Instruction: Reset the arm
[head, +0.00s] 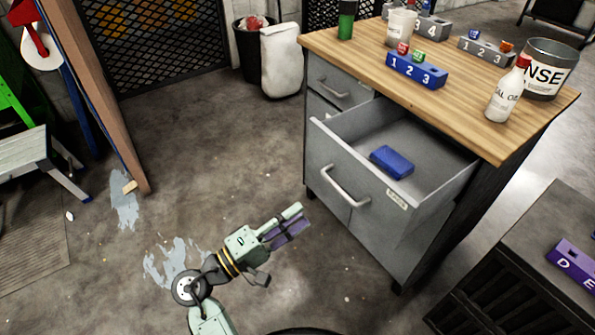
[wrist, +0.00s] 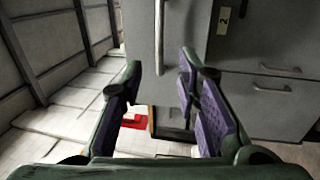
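My gripper (head: 291,222) is held out over the concrete floor, in front and to the left of the grey drawer cabinet (head: 350,215). In the wrist view my gripper (wrist: 160,68) has its two purple-padded fingers apart, with nothing held between them. A drawer (head: 440,168) of the cabinet is pulled open. A blue block (head: 392,162) lies inside it. My gripper is apart from the drawer and its handle (head: 345,188).
The wooden worktop (head: 455,95) holds a blue numbered block (head: 415,70), a white bottle (head: 504,95) and a metal can (head: 548,70). A dark crate (head: 500,290) stands at the lower right. A wooden board (head: 95,85) leans at the left. The floor between is mostly clear.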

